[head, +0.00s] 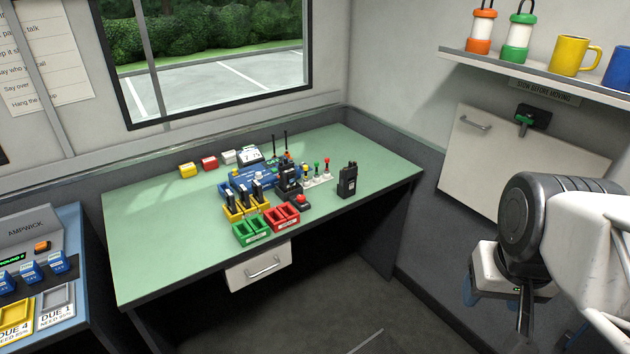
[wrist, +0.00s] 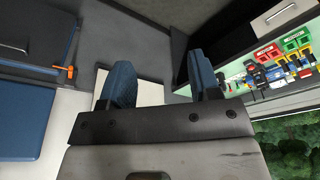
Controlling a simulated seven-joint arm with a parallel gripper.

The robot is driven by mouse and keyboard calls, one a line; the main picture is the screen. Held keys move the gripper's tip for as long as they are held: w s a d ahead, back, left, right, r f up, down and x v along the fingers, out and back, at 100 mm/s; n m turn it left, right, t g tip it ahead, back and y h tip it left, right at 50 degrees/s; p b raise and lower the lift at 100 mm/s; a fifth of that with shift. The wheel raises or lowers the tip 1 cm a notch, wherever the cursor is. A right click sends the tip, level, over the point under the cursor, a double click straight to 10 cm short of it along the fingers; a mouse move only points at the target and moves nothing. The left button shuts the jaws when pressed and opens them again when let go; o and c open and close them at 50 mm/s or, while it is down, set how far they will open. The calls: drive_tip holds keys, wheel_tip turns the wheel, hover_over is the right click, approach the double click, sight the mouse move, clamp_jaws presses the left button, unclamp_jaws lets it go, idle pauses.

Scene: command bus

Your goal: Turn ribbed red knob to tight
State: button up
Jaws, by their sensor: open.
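I cannot pick out a ribbed red knob for certain. A small black-based piece with a red top (head: 302,201) sits on the green table (head: 150,240), right of the red tray; it is too small to show ribs. Small upright pieces with orange, green and red tops (head: 327,163) stand in a row behind it. My gripper (wrist: 163,82) is open and empty, its two blue fingers wide apart in the wrist view. In the head view it hangs at the right, well away from the table and partly hidden by my arm.
Green (head: 252,232) and red (head: 282,218) trays, a yellow rack (head: 240,213) of radios and a lone black radio (head: 347,180) crowd the table. A shelf (head: 540,72) with lanterns and mugs hangs above a white wall panel (head: 500,160). The table's left part is clear.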

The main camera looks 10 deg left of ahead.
drive_tip(key=w+a+r+n, duration=0.2)
drive_tip(key=w+a, duration=0.1)
drive_tip(key=w, duration=0.6)
drive_tip(key=w+a+r+n, duration=0.1)
drive_tip(key=w+a+n, duration=0.2)
drive_tip(key=w, duration=0.6)
drive_tip(key=n+g, duration=0.3)
drive_tip(key=n, duration=1)
hover_over(301, 197)
wheel_tip(301, 197, down, 24)
drive_tip(key=shift+r, duration=0.1)
drive_tip(key=shift+f, duration=3.95)
